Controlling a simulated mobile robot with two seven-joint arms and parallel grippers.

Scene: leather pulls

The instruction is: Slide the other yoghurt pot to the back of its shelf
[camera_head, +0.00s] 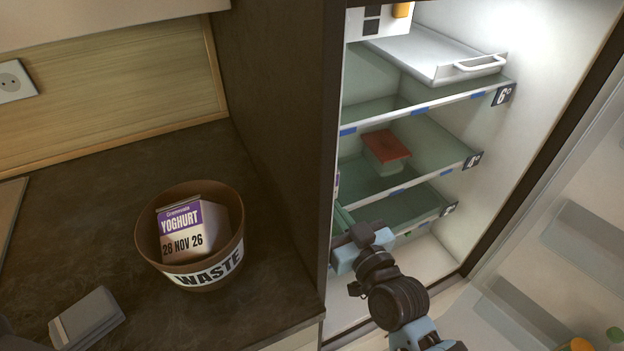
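A yoghurt pot (190,229) with a purple band and the date "28 NOV 26" sits tilted in the brown waste bin (233,232) on the counter. A thin white and purple sliver (337,186) shows at the fridge's left edge, at about the middle shelf's height; it may be another yoghurt pot, mostly hidden by the fridge side. My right gripper (346,244) reaches into the fridge's lower left, below that sliver. Its fingertips are partly hidden, so I cannot tell whether it is open or holding anything. My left gripper is not clearly in view.
A red-lidded container (386,147) stands on the middle shelf. A white drawer (435,55) with a handle is above. The fridge side wall (285,110) stands between counter and shelves. The fridge door (570,240) is open at right. A grey block (87,319) lies on the counter.

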